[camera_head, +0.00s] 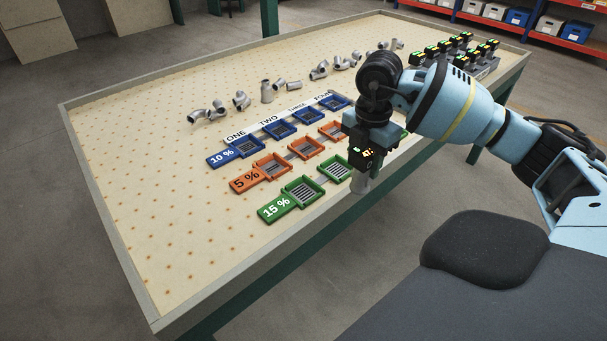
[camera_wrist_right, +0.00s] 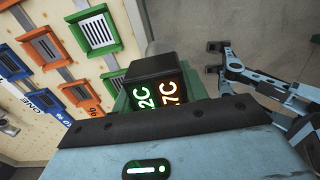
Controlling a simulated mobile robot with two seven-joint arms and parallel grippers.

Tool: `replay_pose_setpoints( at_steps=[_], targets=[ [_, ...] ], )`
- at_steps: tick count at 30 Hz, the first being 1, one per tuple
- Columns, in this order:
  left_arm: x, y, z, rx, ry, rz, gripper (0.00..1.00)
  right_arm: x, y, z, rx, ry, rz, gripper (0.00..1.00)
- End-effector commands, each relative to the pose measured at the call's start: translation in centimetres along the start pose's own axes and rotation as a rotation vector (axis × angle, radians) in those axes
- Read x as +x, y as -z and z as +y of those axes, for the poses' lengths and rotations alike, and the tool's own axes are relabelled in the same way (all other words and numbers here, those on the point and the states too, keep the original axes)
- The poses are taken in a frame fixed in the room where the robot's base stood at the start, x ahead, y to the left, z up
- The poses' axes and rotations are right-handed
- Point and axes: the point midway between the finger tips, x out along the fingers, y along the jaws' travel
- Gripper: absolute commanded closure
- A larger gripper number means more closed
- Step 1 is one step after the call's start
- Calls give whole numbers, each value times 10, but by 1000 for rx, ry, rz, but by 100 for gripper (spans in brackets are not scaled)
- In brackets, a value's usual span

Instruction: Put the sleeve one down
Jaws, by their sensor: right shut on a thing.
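Orange 5 % trays (camera_head: 271,165) and blue 10 % trays (camera_head: 244,146) lie behind the green row. Several loose grey castings (camera_head: 267,92) are at the table's back. A dark rack with lit displays (camera_head: 470,55) stands far right. The left tabletop (camera_head: 150,190) is clear.

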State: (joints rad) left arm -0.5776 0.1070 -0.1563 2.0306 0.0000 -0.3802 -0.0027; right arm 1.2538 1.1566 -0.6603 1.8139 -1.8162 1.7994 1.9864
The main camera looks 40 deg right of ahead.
Motion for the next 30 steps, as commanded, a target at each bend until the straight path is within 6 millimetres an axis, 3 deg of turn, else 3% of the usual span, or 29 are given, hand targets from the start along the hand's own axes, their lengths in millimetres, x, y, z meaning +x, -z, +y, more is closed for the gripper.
replay_pose_setpoints(
  at_steps=[15,30],
  targets=[
    [-5,4,0,0,1,4,64,8,62,91,-3,-4,1,91],
    [-6,5,0,0,2,6,64,11,76,113,-4,-3,1,91]
  ],
)
